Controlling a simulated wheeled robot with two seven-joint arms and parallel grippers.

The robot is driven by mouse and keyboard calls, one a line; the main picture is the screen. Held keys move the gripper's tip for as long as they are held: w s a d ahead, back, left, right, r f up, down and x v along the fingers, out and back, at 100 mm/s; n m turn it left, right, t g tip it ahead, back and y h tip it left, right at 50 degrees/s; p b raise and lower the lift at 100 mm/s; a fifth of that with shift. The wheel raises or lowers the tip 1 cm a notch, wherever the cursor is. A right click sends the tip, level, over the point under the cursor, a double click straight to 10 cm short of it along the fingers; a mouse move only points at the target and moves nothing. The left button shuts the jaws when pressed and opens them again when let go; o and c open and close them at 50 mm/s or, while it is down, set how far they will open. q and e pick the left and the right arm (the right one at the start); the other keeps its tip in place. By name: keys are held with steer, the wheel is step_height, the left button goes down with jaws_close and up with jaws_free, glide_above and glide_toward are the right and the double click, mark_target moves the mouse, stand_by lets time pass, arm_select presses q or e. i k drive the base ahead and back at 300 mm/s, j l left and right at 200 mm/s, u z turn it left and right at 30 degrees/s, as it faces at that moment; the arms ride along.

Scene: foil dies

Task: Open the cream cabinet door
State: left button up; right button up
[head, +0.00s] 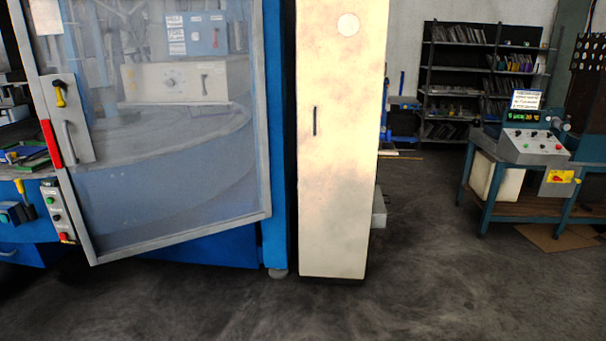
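The cream cabinet door (345,190) is a tall, narrow upright panel in the middle of the head view. It looks shut. A short dark vertical handle (314,121) sits near its left edge, around mid-height. The top of the cabinet is cut off by the frame. Neither of my grippers is in view.
A blue machine (277,130) with a tilted clear door panel (165,170) stands close to the cabinet's left. A control console (525,145) sits on a blue bench at right. Shelves (480,85) are behind. Dark floor (430,270) in front is clear.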

mark_target(342, 44)
steer(key=i+j+u, duration=0.15)
steer(key=i+u, duration=0.3)
steer(key=i, duration=0.15)
steer(key=i+l+u, duration=0.1)
steer(key=i+u, duration=0.4)
steer(key=i+j+z, duration=0.2)
steer(key=i, duration=0.15)
steer(key=i+z, duration=0.2)
steer(key=i, duration=0.2)
steer(key=i+j+z, duration=0.15)
steer(key=i, duration=0.2)
